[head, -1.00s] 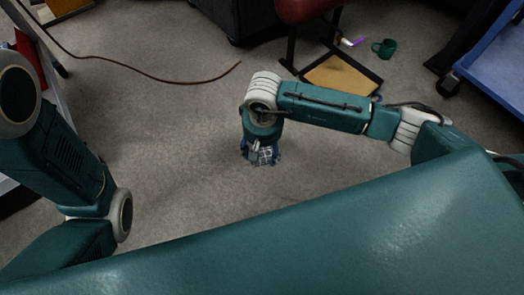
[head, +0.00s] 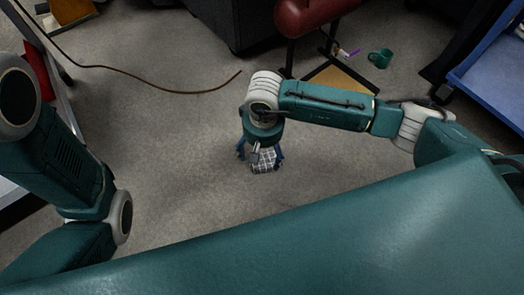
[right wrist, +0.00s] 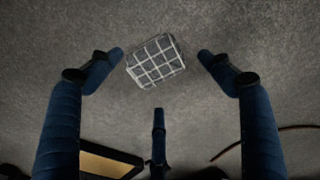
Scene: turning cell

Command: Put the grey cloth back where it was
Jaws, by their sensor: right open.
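The grey cloth (head: 266,162), folded into a small block with a white check pattern, lies on the carpet under my right gripper (head: 262,155). In the right wrist view the cloth (right wrist: 156,62) shows between the spread blue fingertips of the right gripper (right wrist: 161,72). The fingers are open and apart from the cloth in that view. My left arm shows at the left of the head view, but its gripper is out of the picture.
A brown cable (head: 165,91) lies across the floor at the back. A red-seated stool (head: 303,18), a green mug (head: 380,58) and a blue cart (head: 497,72) stand further back and right. The carpet around the cloth is clear.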

